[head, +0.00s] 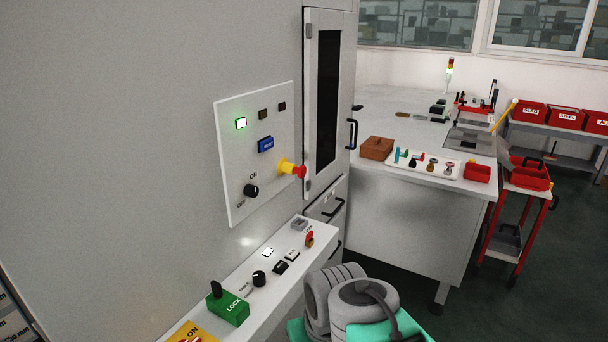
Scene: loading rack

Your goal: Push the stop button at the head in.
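A red mushroom-shaped stop button (299,171) on a yellow collar (286,166) stands out from the right side of the white wall panel (239,207). I cannot tell from here whether it is pressed in. A smaller red and yellow control (309,239) is at the far end of the ledge below. Grey rounded links of my arm with teal parts show at the bottom centre, below and to the right of the panel. My gripper's fingers are not visible, and nothing is seen touching the stop button.
The panel also has a lit green button (241,123), a blue button (265,144) and a black ON/OFF knob (251,190). The ledge (235,290) carries a green lock block (228,309) and several switches. A tall door (328,105) and a white counter (400,220) stand to the right.

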